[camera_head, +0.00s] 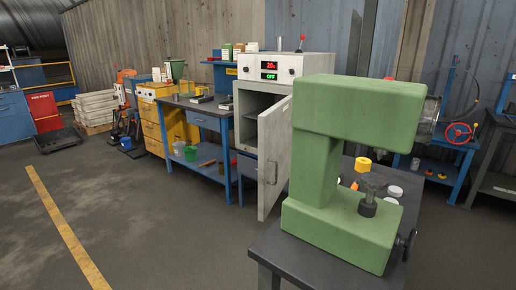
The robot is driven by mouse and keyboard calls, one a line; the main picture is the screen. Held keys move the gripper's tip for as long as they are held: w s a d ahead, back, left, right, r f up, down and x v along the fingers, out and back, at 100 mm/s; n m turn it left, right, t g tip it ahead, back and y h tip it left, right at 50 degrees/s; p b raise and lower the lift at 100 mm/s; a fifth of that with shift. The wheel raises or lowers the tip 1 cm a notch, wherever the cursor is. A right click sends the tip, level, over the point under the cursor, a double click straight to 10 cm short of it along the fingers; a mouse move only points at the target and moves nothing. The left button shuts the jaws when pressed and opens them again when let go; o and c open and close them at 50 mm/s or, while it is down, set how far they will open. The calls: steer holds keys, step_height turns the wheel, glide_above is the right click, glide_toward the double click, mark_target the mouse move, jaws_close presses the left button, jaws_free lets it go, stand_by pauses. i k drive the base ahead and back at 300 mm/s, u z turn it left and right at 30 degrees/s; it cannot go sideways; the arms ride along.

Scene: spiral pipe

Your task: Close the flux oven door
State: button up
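The flux oven (285,66) is a pale grey box against the back wall, with a red "20" style display and a green "OFF" display on its upper panel. Its door (277,150) stands open, swung out toward the camera, and the dark inside with a shelf shows to the left of it. A bar handle (271,172) is on the door face. The door's right part is hidden behind the green machine. My gripper is not in view.
A green machine (340,160) on a dark table (290,262) fills the near right. A blue workbench (205,112) and yellow drawers (160,120) stand left of the oven. The floor (130,210) at front left is clear, with a yellow line.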

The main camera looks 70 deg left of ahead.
mark_target(275, 128)
steer(key=i, duration=2.55)
steer(key=u, duration=3.15)
